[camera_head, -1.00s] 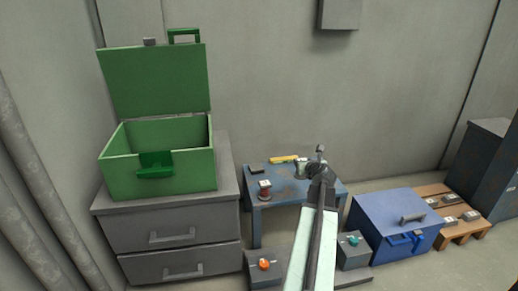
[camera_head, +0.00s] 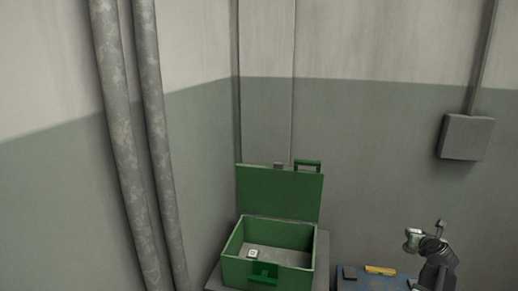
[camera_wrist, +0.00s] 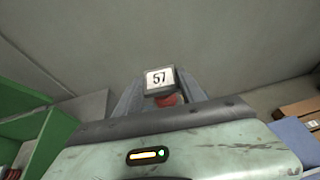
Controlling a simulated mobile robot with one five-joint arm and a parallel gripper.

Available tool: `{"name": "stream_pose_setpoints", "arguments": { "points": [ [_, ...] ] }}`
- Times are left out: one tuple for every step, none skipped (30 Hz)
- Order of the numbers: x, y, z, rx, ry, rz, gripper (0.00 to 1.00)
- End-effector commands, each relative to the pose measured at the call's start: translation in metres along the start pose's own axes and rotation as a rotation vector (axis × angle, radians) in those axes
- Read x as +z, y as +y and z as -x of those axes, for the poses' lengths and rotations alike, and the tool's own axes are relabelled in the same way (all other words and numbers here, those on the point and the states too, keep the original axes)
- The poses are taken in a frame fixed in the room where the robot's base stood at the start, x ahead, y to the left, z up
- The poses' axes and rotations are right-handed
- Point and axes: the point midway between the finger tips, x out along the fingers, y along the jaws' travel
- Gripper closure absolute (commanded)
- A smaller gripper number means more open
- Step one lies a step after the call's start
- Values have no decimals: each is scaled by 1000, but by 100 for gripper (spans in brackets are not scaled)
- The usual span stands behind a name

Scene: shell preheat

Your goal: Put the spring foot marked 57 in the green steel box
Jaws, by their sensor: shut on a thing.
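The spring foot marked 57 (camera_wrist: 160,78) shows its white number plate in the wrist view, with a bit of red below it. My gripper (camera_wrist: 162,98) is shut on it. In the head view my gripper (camera_head: 414,243) holds the spring foot (camera_head: 412,233) up in the air, right of the green steel box (camera_head: 264,270). The box stands with its lid open and leaning back. A small piece with a white label (camera_head: 252,253) lies inside it; its mark is too small to read. The box's green side also shows at the left of the wrist view (camera_wrist: 50,140).
The box stands on a grey cabinet (camera_head: 322,262). A blue table (camera_head: 350,281) with a yellow-handled thing (camera_head: 380,270) is below my gripper. Pipes (camera_head: 120,100) run down the left wall, and a grey wall box (camera_head: 465,137) hangs at the right. The air between gripper and box looks clear.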

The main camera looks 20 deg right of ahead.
Motion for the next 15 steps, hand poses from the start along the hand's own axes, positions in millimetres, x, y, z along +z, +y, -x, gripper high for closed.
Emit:
{"name": "stream_pose_setpoints", "arguments": {
  "points": [
    [36,0,15,0,-1,0,100],
    [46,0,19,0,-1,0,100],
    [60,0,24,0,-1,0,100],
    [70,0,29,0,-1,0,100],
    [80,0,33,0,-1,0,100],
    [93,0,38,0,-1,0,100],
    [103,0,43,0,-1,0,100],
    [113,0,47,0,-1,0,100],
    [127,0,52,0,-1,0,100],
    [136,0,56,0,-1,0,100],
    [146,0,60,0,-1,0,100],
    [156,0,64,0,-1,0,100],
    [162,0,67,0,-1,0,100],
    [168,0,69,0,-1,0,100],
    [172,1,71,0,-1,0,100]
  ]
}}
